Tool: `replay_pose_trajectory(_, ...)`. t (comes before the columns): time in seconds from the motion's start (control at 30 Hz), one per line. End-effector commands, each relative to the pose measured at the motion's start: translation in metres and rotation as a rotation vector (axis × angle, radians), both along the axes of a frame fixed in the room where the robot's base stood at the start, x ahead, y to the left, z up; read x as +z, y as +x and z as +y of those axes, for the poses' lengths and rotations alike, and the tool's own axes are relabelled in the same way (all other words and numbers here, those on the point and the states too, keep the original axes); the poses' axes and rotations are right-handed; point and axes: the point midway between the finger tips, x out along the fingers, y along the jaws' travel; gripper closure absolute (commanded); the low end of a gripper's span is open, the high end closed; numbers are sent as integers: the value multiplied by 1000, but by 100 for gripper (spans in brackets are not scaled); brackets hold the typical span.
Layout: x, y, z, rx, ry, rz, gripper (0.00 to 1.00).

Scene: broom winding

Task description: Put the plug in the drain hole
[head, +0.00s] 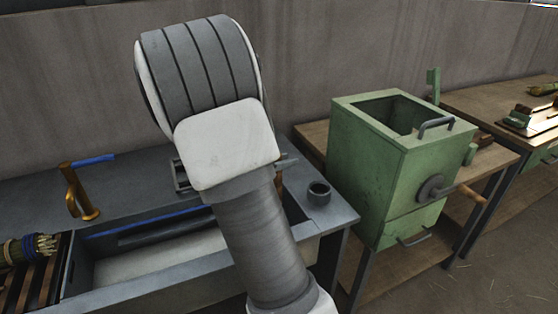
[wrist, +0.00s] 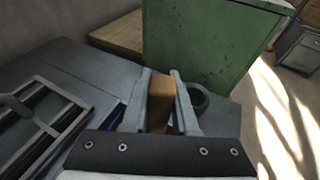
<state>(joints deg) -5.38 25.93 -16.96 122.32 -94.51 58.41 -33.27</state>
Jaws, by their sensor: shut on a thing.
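My gripper (wrist: 161,78) shows in the wrist view, its two fingers closed on a brown, wood-coloured piece that looks like the plug (wrist: 160,100). It is over the grey sink counter near a dark round ring or cup. In the head view my own arm hides most of the gripper and the held piece. The sink basin (head: 160,260) is at the lower left of the head view, with a pale floor partly covered by my arm. I cannot make out the drain hole in either view.
The dark cup (head: 319,192) stands at the counter's right end, beside the held piece in the wrist view (wrist: 199,98). A metal frame (wrist: 45,120) lies left of my gripper. A brass tap (head: 80,195) stands behind the basin. A green box machine (head: 400,165) stands to the right.

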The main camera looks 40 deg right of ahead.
Motion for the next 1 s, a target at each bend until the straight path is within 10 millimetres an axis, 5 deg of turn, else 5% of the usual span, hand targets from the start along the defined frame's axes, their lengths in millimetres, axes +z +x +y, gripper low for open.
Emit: replay_pose_trajectory(1.0,-67,-1,-5,-24,3,0,100)
